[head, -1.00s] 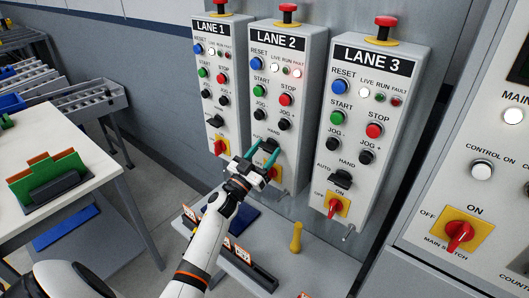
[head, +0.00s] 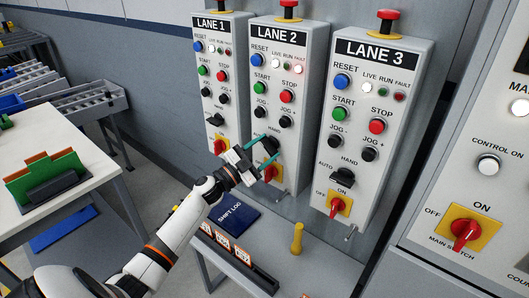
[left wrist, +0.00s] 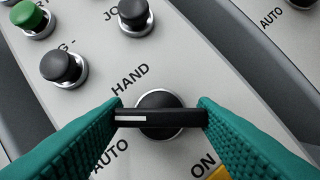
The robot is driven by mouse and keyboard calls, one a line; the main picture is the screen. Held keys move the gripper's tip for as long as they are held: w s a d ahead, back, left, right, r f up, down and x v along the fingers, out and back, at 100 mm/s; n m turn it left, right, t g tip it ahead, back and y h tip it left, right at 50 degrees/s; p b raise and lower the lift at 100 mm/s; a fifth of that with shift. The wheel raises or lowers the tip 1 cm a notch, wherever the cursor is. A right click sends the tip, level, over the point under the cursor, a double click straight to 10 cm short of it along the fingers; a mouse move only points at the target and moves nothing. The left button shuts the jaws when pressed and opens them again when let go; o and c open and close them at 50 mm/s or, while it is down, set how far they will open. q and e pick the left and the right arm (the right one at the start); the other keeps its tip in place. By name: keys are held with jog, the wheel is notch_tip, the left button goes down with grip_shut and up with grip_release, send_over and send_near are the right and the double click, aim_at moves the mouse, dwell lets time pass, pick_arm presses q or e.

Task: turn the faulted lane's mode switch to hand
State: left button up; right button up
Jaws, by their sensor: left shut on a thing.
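The LANE 2 box (head: 290,37) is the middle of three. Its fault lamp (head: 299,69) looks brighter than those of LANE 1 and LANE 3. Its black mode switch (head: 271,144) sits low on the panel. My left gripper (head: 269,147) is shut on this switch, with a teal finger at each end of the handle. In the left wrist view the switch handle (left wrist: 175,118) lies level, its white mark at the left end, between the HAND and AUTO labels. My right gripper is not in view.
The LANE 1 box (head: 213,90) and LANE 3 box (head: 372,110) stand on either side. A red-and-yellow switch (head: 270,173) sits just below the held switch.

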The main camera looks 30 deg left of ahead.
pick_arm(q)
jog(key=m+g, duration=0.1)
jog(key=m, duration=0.2)
jog(key=m+g+h, duration=0.1)
jog(key=m, duration=0.1)
jog(key=shift+a+r+m, duration=0.1)
jog(key=shift+m, duration=0.3)
jog(key=m+g, duration=0.1)
jog(key=m, duration=0.2)
jog(key=shift+r+h+p, duration=0.1)
jog(key=shift+h+p, duration=0.2)
jog(key=shift+p, duration=0.1)
jog(key=shift+m+g+p, duration=0.3)
jog(key=shift+m+g, duration=0.3)
jog(key=shift+m, duration=0.6)
jog(key=o, duration=1)
